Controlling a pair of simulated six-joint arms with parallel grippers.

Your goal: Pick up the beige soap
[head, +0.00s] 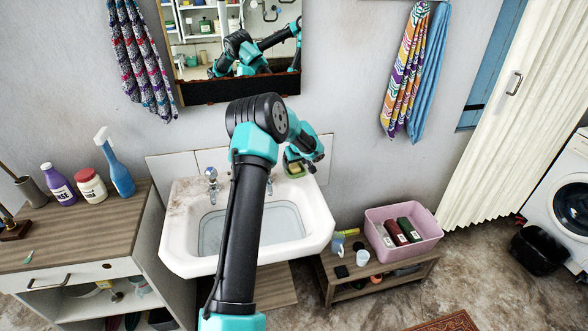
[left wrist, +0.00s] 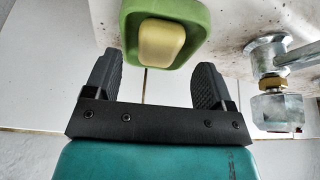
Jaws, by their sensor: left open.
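The beige soap (left wrist: 162,43) lies in a green soap dish (left wrist: 195,14) at the top of the left wrist view. In the head view, the green dish (head: 290,173) sits on the back right corner of the white sink (head: 318,212), with the soap (head: 294,166) partly hidden. My left gripper (left wrist: 158,68) is open and empty. Its fingers lie to either side of the dish's near end in the left wrist view, and the soap appears beyond the fingertips. In the head view my left gripper (head: 305,160) is over that corner. My right gripper is out of view.
A metal tap (left wrist: 268,55) stands close to the right of the dish in the left wrist view. The wall behind the sink is close. A mirror (head: 236,90) hangs above. A pink bin (head: 430,250) and a wooden cabinet (head: 75,250) flank the sink.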

